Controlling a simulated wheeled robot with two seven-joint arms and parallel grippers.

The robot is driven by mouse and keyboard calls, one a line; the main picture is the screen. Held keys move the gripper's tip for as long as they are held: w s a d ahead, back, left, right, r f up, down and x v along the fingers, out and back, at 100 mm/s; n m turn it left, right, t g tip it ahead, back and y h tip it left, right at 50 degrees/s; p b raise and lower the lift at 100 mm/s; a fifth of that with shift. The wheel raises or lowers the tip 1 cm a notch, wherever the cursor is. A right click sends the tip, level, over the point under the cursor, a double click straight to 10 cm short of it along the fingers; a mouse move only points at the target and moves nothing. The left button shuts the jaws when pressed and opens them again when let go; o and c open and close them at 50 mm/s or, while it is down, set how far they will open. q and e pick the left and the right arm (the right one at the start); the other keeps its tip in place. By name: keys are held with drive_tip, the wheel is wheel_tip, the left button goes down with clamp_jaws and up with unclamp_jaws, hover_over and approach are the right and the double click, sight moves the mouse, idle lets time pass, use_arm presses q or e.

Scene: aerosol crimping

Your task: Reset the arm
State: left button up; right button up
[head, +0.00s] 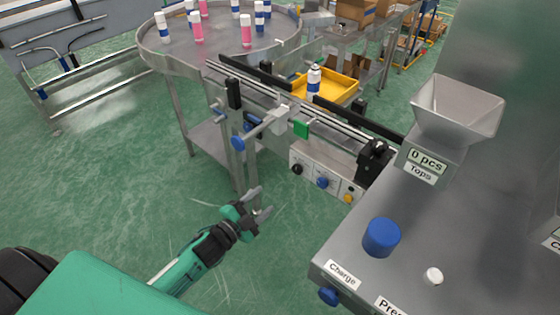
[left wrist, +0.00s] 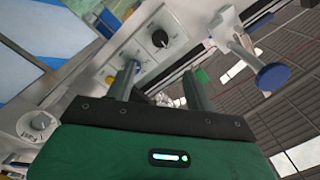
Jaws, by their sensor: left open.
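My left gripper (head: 262,203) is open and empty in the head view. It hangs over the green floor in front of the conveyor, left of the grey machine table. Its arm comes in from the lower left. In the left wrist view, the two fingers of the left gripper (left wrist: 160,85) stand apart with nothing between them. My right gripper is in neither view.
The machine table (head: 345,252) bears a blue cap (head: 381,237) and hopper (head: 457,106). Open floor (head: 120,195) lies left.

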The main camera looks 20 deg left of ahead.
use_arm(q)
drive_tip(key=s+a+f+n+g+y, duration=0.2)
drive_tip(key=s+f, duration=0.2)
drive_tip(key=f, duration=0.8)
drive_tip(key=s+a+f+n+g+y, duration=0.25)
drive_tip(key=s+f, duration=0.25)
drive_tip(key=f, duration=0.6)
drive_tip(key=s+a+f+n+g+y, duration=0.1)
drive_tip(key=s+f+n+g, duration=0.25)
drive_tip(key=f, duration=0.85)
drive_tip(key=s+d+f+n+g, duration=0.1)
drive_tip(key=s+f, duration=0.4)
drive_tip(key=s, duration=0.5)
drive_tip(key=s+d+f+n+g, duration=0.1)
drive_tip(key=s+f+g, duration=0.3)
drive_tip(key=s, duration=0.7)
drive_tip(key=s+d+f+n+g, duration=0.1)
drive_tip(key=s+f+g, duration=0.2)
drive_tip(key=s+f, duration=0.5)
drive_tip(key=s, duration=0.2)
drive_tip(key=shift+s+d+f+n+y, duration=0.15)
drive_tip(key=shift+s+d+n+y, duration=0.1)
drive_tip(key=shift+s+n+y, duration=0.15)
